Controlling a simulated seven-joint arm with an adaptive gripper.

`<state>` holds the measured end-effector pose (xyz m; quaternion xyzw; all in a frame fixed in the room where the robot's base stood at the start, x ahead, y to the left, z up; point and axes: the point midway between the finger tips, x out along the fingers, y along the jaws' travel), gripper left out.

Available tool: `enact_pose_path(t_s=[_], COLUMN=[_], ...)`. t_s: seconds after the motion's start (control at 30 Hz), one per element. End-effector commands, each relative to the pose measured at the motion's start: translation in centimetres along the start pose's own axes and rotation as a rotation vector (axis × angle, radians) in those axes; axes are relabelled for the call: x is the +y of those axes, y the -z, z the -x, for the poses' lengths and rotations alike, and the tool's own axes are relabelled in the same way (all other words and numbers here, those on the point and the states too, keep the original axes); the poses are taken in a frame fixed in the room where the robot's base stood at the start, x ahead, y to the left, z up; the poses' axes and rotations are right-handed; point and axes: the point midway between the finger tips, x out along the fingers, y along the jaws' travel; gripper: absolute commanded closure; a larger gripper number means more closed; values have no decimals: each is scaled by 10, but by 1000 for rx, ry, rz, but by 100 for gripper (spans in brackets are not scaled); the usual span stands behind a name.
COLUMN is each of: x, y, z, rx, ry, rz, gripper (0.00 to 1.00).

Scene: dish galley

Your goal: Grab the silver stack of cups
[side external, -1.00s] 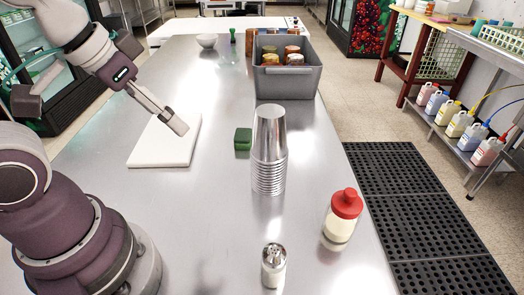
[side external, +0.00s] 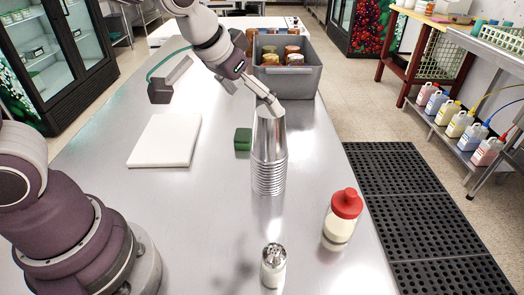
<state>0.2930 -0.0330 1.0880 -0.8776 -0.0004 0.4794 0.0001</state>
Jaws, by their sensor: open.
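The silver stack of cups (side external: 269,155) stands upright, mouths down, on the steel counter, right of its middle. My gripper (side external: 272,103) is at the top of the stack, reaching down from the upper left, with its fingertips at or just behind the upper rim in the picture. I cannot tell whether it touches the cups. It is open, and nothing shows held in it. Part of the fingers may be hidden by the stack.
A green sponge (side external: 243,139) lies just left of the stack, and a white board (side external: 166,140) is further left. A red-capped bottle (side external: 342,218) and a metal-topped shaker (side external: 273,266) stand in front. A grey bin (side external: 301,82) with jars is behind.

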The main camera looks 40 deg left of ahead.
Motion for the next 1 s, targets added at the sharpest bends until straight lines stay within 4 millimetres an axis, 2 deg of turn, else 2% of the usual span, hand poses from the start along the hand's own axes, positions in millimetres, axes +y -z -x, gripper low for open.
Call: enact_pose_path(t_s=[0.4,0.5,0.7,1.0], x=[2,2,2,2], y=[1,1,2,1], z=[-64,-71,-72,-71], rx=[-4,-2,1,0], ry=[1,0,-1,-1], rz=[0,0,0,0], gripper=[7,7,7,45])
